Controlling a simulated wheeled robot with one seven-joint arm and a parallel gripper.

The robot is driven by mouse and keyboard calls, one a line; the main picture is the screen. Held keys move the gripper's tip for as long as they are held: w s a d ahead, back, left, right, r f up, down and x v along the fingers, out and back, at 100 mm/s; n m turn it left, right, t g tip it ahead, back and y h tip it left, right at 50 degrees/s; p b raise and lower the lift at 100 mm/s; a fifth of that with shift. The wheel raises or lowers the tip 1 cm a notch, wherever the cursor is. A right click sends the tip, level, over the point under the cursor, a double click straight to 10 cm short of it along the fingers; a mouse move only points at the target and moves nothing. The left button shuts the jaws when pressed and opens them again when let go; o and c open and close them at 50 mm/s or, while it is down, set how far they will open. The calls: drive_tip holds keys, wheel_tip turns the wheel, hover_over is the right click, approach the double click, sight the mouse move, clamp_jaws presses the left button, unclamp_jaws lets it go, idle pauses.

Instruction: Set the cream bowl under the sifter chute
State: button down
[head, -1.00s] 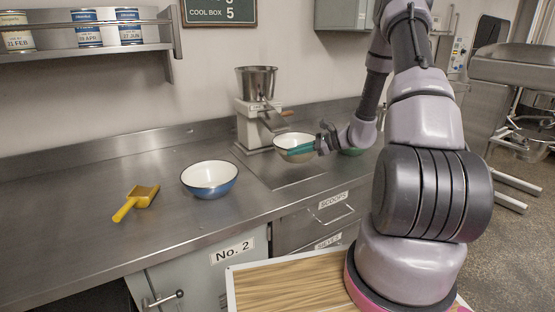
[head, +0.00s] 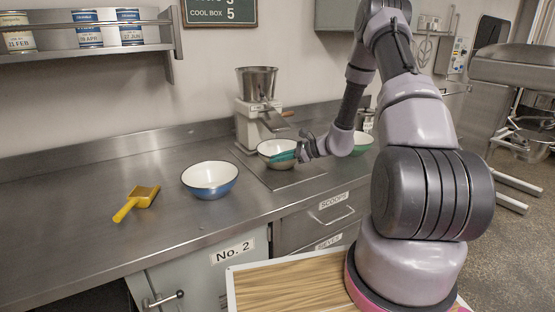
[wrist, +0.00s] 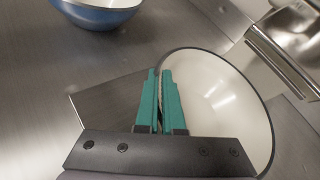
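The cream bowl (head: 268,162), white inside with a dark rim, is at the foot of the sifter (head: 257,90), by the chute (head: 273,121). My gripper (head: 284,156) is shut on the bowl's near right rim. In the wrist view the green fingers (wrist: 160,95) close on the rim of the cream bowl (wrist: 225,105), one inside and one outside. The metal chute (wrist: 285,55) shows close beyond the bowl's rim at upper right. The bowl looks roughly level and low over the steel plate; I cannot tell whether it touches.
A blue bowl (head: 212,190) stands left on the steel counter (head: 80,200), with a yellow scoop (head: 137,201) further left. A green bowl (head: 363,144) stands to the right behind my wrist.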

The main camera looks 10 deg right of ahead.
drive_tip(key=c, duration=1)
unclamp_jaws()
drive_tip(key=shift+f, duration=0.1)
